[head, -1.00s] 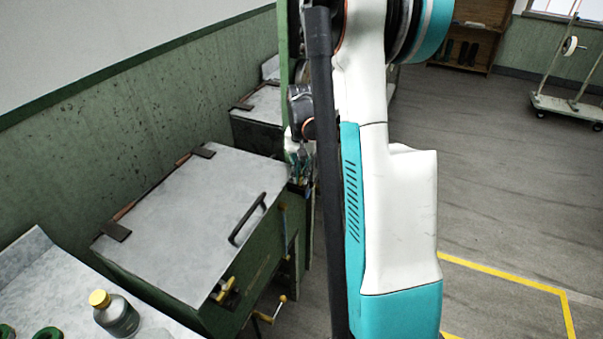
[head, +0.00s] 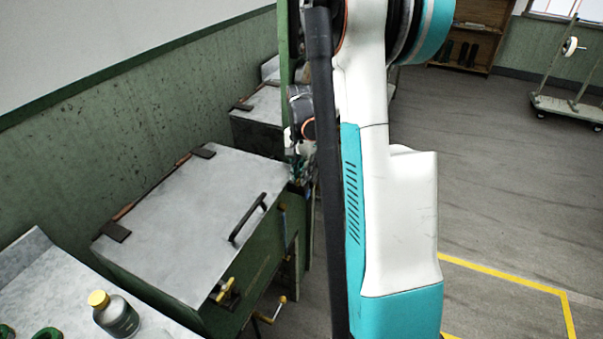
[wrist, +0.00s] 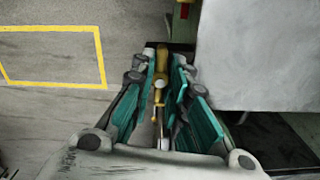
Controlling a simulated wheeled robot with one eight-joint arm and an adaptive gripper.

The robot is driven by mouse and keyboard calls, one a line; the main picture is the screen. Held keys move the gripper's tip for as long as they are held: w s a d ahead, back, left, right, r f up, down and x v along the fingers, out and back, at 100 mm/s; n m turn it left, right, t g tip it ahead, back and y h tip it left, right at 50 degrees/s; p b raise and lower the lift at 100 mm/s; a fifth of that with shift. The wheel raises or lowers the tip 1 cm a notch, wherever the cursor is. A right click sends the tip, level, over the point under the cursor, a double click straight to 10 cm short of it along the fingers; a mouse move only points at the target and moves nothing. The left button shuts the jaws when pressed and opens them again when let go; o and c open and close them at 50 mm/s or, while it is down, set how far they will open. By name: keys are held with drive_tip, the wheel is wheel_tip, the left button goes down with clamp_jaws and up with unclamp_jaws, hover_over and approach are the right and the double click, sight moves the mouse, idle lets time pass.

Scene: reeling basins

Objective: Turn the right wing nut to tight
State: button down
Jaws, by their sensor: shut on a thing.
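The right wing nut (wrist: 161,84) is a brass piece between the fingers of my gripper (wrist: 164,62) in the wrist view. My gripper is shut on it, with a teal-lined finger on each side. Its exact angle is hard to read there. In the head view my gripper (head: 300,168) is at the right front corner of the basin lid (head: 185,225), partly behind my arm, and the right wing nut is hidden. Another brass wing nut (head: 225,290) shows at the lid's near front corner. The lid lies closed on the green basin.
A dark handle (head: 247,217) stands up from the lid near my gripper. A brass-ended valve lever (head: 272,312) sticks out below the lid's front. A yellow-capped bottle (head: 116,315) stands on the near counter. The floor at right is open.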

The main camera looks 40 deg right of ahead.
drive_tip(key=c, duration=1.6)
unclamp_jaws()
drive_tip(key=shift+o, duration=0.2)
wheel_tip(320, 180, up, 12)
